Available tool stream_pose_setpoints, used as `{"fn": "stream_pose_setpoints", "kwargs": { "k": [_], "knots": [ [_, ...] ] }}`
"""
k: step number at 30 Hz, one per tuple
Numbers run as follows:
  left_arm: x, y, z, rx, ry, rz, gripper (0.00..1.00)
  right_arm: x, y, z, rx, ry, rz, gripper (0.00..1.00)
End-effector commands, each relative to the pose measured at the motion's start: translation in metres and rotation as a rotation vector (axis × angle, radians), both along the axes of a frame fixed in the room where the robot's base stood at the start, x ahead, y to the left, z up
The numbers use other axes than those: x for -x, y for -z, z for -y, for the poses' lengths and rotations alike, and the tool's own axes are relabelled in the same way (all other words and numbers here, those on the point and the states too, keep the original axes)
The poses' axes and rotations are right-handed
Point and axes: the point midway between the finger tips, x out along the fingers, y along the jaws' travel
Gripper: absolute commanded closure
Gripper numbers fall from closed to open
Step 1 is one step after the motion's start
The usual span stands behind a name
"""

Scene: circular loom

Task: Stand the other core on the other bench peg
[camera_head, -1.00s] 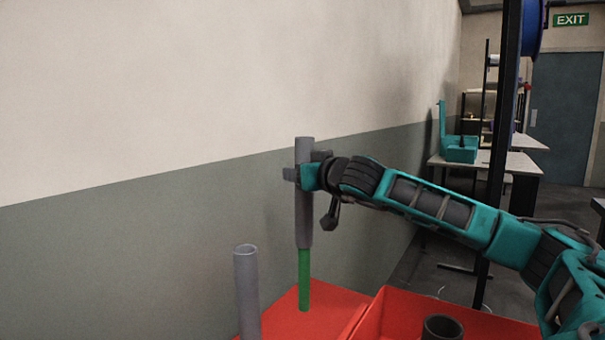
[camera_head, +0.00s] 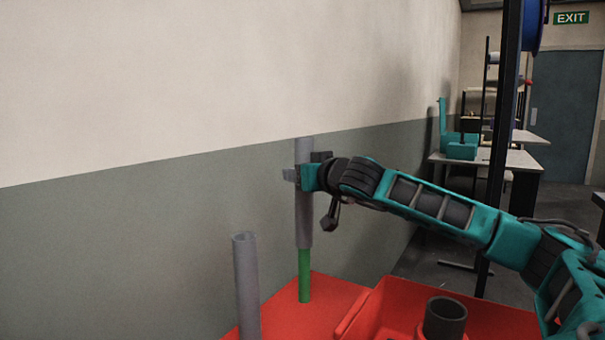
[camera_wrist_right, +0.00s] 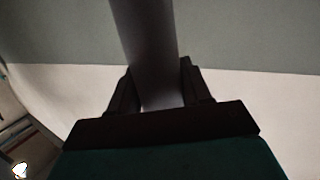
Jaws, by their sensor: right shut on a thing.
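A grey tubular core (camera_head: 303,222) is upright in the jaws of my right gripper (camera_head: 304,176), which is shut around its upper part. The core's lower end meets the top of the visible part of a green peg (camera_head: 304,276) on the red bench (camera_head: 318,312). How far the peg reaches inside the core is hidden. Another grey core (camera_head: 246,285) stands upright at the left front of the bench, its foot out of view. In the right wrist view the held core (camera_wrist_right: 147,45) runs between the two dark fingers. My left gripper is not in view.
A red bin (camera_head: 385,318) with a dark, open-topped cylinder (camera_head: 445,318) is right of the peg, beneath my right arm. A wall (camera_head: 130,240) rises close behind the bench. A black post (camera_head: 497,170) and white tables (camera_head: 490,162) are farther right.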

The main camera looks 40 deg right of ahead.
Motion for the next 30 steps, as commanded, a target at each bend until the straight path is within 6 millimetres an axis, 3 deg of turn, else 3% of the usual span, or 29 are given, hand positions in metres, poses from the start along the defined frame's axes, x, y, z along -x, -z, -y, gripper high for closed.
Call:
{"fn": "stream_pose_setpoints", "kwargs": {
  "k": [14, 30],
  "knots": [
    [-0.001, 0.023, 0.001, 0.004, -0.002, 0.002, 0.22, 0.0, 0.026, 0.0, 0.0, -0.001, 0.001, 0.89],
    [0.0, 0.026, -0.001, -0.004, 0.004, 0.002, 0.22, 0.0, 0.028, 0.0, 0.0, -0.001, 0.001, 0.89]
  ]
}}
